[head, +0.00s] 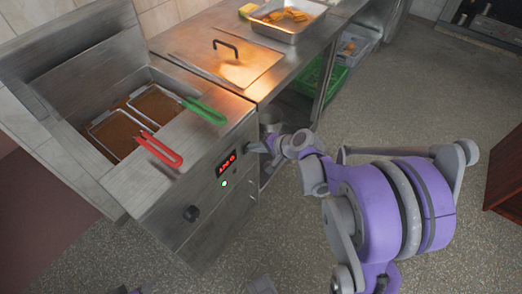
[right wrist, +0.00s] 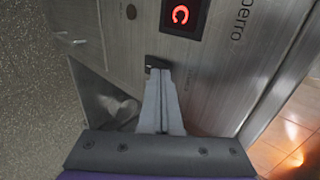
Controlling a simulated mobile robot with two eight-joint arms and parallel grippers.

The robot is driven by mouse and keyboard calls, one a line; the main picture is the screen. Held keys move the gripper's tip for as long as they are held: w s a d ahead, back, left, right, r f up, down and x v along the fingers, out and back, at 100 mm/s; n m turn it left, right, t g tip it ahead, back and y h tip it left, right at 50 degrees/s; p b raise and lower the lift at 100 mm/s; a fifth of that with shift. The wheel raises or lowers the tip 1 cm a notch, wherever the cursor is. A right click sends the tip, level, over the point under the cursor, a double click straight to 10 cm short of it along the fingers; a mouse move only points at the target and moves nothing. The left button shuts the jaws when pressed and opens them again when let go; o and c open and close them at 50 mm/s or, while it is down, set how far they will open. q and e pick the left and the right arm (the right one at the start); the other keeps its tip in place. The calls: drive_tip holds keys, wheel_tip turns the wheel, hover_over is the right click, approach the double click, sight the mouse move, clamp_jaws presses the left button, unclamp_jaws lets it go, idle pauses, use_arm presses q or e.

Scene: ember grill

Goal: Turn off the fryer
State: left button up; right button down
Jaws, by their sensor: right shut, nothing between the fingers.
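The steel fryer (head: 215,140) stands at the left in the head view. Its front panel has a red-lit display (head: 226,164), a green-lit button (head: 224,183) and a dark knob (head: 191,213). My right gripper (head: 264,147) is shut and empty at the panel's right end. In the right wrist view, its fingertips (right wrist: 158,72) are at a small dark switch (right wrist: 155,62), which they partly hide. I cannot tell whether they touch it. Part of the lit display (right wrist: 181,14) shows above. My left gripper is not in view.
Two fryer baskets, with a red handle (head: 160,149) and a green handle (head: 205,111), sit in the fryer. A steel counter (head: 185,45) adjoins it, bearing a food tray (head: 288,20). A green crate (head: 318,75) is below. The floor (head: 400,105) at right is open.

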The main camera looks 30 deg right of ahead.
drive_tip(key=shift+w+a, duration=0.1)
drive_tip(key=shift+w+a+r, duration=0.1)
drive_tip(key=shift+w, duration=0.2)
drive_tip(key=shift+r, duration=0.2)
drive_tip(key=shift+r+p, duration=0.65)
drive_tip(key=shift+p, duration=0.05)
drive_tip(key=shift+s, duration=0.1)
